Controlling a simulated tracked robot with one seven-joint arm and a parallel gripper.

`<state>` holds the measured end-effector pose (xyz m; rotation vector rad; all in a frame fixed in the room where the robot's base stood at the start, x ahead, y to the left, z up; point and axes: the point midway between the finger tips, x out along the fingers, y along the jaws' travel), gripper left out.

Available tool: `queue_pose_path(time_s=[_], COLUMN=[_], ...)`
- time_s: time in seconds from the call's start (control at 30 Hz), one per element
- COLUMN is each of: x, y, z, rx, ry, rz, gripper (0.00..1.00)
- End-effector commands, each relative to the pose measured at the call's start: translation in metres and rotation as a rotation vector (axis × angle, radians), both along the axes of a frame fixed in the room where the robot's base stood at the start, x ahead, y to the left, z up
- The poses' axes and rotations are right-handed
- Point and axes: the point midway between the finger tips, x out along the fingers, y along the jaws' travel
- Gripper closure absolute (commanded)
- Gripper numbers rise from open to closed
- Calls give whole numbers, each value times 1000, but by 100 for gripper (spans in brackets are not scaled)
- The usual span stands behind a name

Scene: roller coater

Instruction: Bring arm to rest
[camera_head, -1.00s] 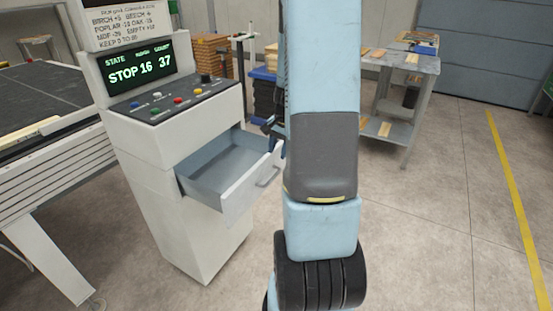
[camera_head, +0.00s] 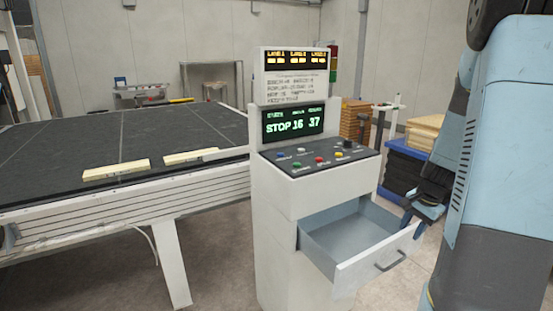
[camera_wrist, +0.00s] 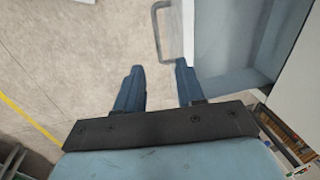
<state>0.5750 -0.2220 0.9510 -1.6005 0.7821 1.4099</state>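My blue arm fills the right side of the head view. My gripper (camera_head: 422,212) hangs by the right end of the open drawer's front. In the wrist view my gripper (camera_wrist: 159,68) has its two blue fingers apart, with only floor between them. The grey drawer (camera_head: 345,235) is pulled out of the white control cabinet (camera_head: 285,245) and looks empty. Its handle (camera_head: 390,261) also shows in the wrist view (camera_wrist: 158,32), just beyond the fingertips. I cannot tell the exact gap between fingers and drawer.
The cabinet's screen (camera_head: 293,124) reads STOP 16 37 above a button panel (camera_head: 318,158). A dark conveyor bed (camera_head: 70,150) with two pale boards (camera_head: 115,169) lies to the left. Blue and black crates (camera_head: 403,165) stand behind the gripper. Bare floor shows in the wrist view.

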Motion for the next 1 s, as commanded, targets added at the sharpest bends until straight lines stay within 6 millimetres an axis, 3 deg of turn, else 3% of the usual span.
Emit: queue_pose_path(time_s=[0.17, 0.47, 0.7, 1.0], x=[-3, -27, -61, -115], y=[35, 100, 146, 191], z=[43, 112, 157, 197], rx=[-39, -121, -196, -298], ry=[-46, -120, -177, -250], rz=[128, 379, 570, 795], gripper=[62, 62, 62, 62])
